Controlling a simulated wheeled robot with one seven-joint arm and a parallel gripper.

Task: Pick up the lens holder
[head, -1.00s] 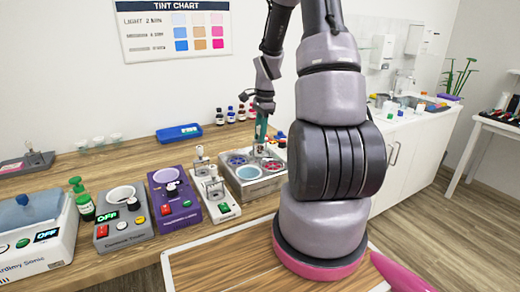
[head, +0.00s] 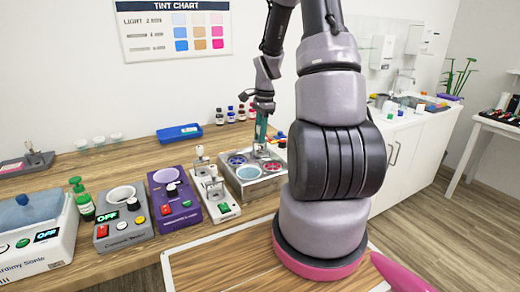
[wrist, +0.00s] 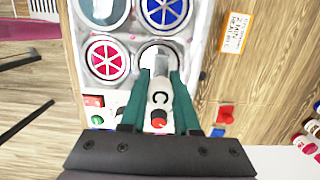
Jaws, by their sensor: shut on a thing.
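My gripper (head: 260,143) points down over the tint bath unit (head: 243,188), a silver block with several round wells. Its two green fingers (wrist: 160,76) are closed in on a small pale grey piece, which looks like the lens holder (wrist: 154,52), at one well. The fingers and the steep view hide most of it, so I cannot tell how deep it sits in the well. In the wrist view, the other wells show a pink spoked disc (wrist: 107,58), a blue spoked disc (wrist: 165,10) and a plain grey-blue surface.
A white rack with silver holders (head: 215,193) stands just left of the bath. Purple (head: 174,200) and grey (head: 124,217) units stand further left. A blue tray (head: 179,133) and small bottles (head: 230,115) are behind.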

